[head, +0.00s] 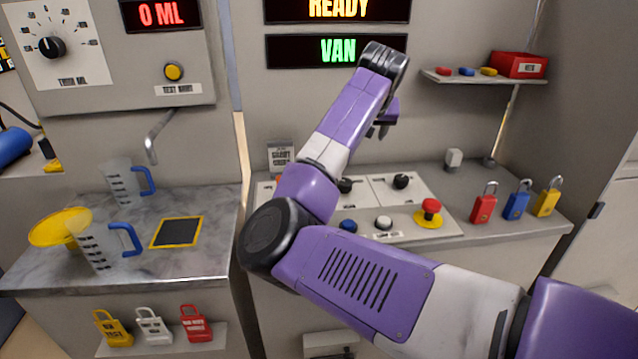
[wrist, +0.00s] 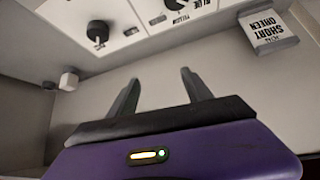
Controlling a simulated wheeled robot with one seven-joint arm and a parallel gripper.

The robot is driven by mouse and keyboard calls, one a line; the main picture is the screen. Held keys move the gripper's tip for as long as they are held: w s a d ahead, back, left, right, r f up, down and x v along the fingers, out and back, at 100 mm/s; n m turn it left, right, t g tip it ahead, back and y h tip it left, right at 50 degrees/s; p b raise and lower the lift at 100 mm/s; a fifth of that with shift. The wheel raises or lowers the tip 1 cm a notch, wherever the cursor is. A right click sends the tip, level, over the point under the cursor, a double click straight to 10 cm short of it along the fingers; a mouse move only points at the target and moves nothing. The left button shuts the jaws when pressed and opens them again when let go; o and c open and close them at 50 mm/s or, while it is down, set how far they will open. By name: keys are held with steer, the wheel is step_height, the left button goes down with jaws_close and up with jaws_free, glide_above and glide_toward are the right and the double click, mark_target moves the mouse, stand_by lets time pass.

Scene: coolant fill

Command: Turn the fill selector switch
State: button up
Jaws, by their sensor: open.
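The sloped control panel (head: 443,217) carries two black rotary knobs. One knob (head: 401,181) stands clear at the right; the other knob (head: 346,186) is partly behind my arm. I cannot read which is the fill selector switch. In the wrist view, which looks upside down, one knob (wrist: 97,32) is at upper left and another knob (wrist: 176,5), beside a label with "YELLOW" on it, is cut by the top edge. My gripper (head: 383,130) is above and behind the panel, its fingers apart (wrist: 159,80) with nothing between them. It touches neither knob.
A red mushroom button (head: 431,208), a blue button (head: 347,226) and a white button (head: 383,223) sit at the panel's front. Padlocks (head: 516,203) stand to the right. A small shelf (head: 482,78) is at upper right.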

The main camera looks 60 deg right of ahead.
mark_target(345, 181)
steer(key=a+f+n+g+y, duration=0.1)
steer(key=a+f+n+y, duration=0.1)
steer(key=a+f+y, duration=0.4)
steer(key=shift+w+d+f+h, duration=0.15)
steer(key=shift+w+f+h, duration=0.25)
steer(key=shift+f, duration=0.6)
steer(key=shift+w+d+f+h, duration=0.15)
steer(key=shift+w+f+h, duration=0.3)
steer(key=shift+f, duration=0.5)
steer(key=shift+w+d+f+h, duration=0.15)
steer(key=shift+w+f+h, duration=0.25)
steer(key=shift+f, duration=0.6)
jaws_close()
